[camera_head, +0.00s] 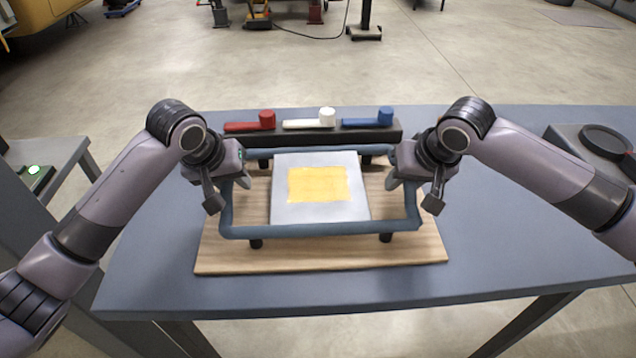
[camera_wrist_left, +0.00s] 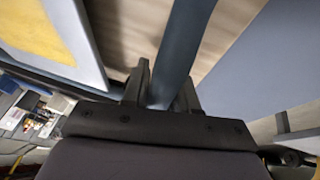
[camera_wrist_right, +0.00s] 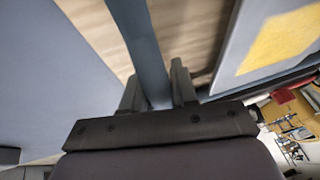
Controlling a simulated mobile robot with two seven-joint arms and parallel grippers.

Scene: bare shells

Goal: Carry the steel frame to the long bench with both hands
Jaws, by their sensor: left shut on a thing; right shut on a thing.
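The steel frame (camera_head: 320,231) is a blue-grey rectangular tube frame with short dark feet. It is over a wooden board (camera_head: 320,257) on a blue-grey table (camera_head: 500,255); I cannot tell whether its feet touch the board. A light grey plate with a yellow patch (camera_head: 318,185) sits within the frame's outline. My left gripper (camera_head: 226,186) is shut on the frame's left side bar, which runs between its fingers in the left wrist view (camera_wrist_left: 180,60). My right gripper (camera_head: 408,184) is shut on the right side bar, seen between its fingers in the right wrist view (camera_wrist_right: 145,60).
A dark rack (camera_head: 310,136) behind the frame holds a red (camera_head: 250,122), a white (camera_head: 310,120) and a blue tool (camera_head: 368,118). A grey box with a dark round disc (camera_head: 605,141) is at the right. Another grey surface (camera_head: 50,152) stands at the left. Table space right of the board is clear.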

